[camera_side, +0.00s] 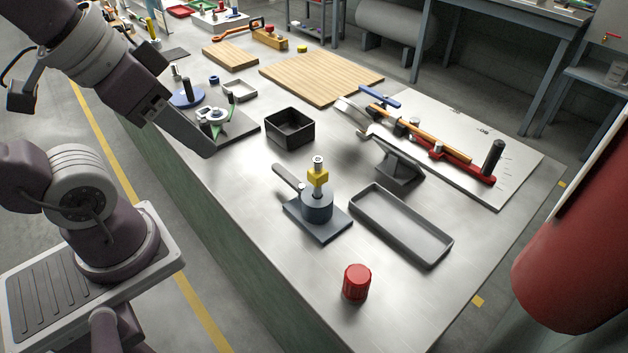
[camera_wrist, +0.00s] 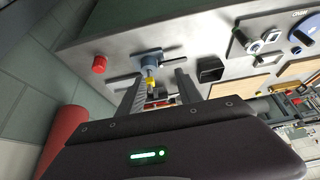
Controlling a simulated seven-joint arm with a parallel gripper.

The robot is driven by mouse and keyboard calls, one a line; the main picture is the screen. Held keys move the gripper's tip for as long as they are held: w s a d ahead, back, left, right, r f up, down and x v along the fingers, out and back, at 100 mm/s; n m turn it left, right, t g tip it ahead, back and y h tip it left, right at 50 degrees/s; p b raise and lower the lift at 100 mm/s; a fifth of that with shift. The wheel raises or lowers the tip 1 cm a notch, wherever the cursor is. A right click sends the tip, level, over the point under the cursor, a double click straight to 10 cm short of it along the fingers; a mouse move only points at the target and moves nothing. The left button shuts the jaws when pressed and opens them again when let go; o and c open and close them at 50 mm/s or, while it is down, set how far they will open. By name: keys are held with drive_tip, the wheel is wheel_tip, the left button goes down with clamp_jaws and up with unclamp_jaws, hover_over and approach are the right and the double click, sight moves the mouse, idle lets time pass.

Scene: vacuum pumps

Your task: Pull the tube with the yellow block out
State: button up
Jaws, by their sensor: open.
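The yellow block (camera_side: 318,177) is on an upright metal tube (camera_side: 318,161), which stands in a blue-grey round holder (camera_side: 317,206) on a square base plate. A flat grey handle (camera_side: 288,176) sticks out from the holder to the left. My gripper (camera_side: 211,155) is up and to the left of the tube, well apart from it, over the table's left side. In the wrist view my gripper (camera_wrist: 158,78) is open and empty. The yellow block (camera_wrist: 151,77) and the holder (camera_wrist: 149,59) show beyond and between its fingers. How deep the tube sits is hidden.
A black open box (camera_side: 289,128) stands behind the holder. A long grey tray (camera_side: 400,225) and a dark angled stand (camera_side: 399,168) are to its right. A red ribbed cap (camera_side: 356,282) stands in front. A valve assembly (camera_side: 215,116) is near my gripper.

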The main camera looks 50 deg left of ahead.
drive_tip(key=shift+o, duration=0.2)
idle(0.3)
drive_tip(key=g, duration=0.6)
hover_over(318, 171)
drive_tip(key=f, duration=0.5)
drive_tip(key=shift+w+a+f, duration=0.1)
drive_tip(key=shift+a+f, duration=0.15)
drive_tip(key=shift+a, duration=0.1)
drive_tip(key=shift+w+d+f, duration=0.1)
drive_tip(key=shift+w+f, duration=0.1)
drive_tip(key=shift+f, duration=4.5)
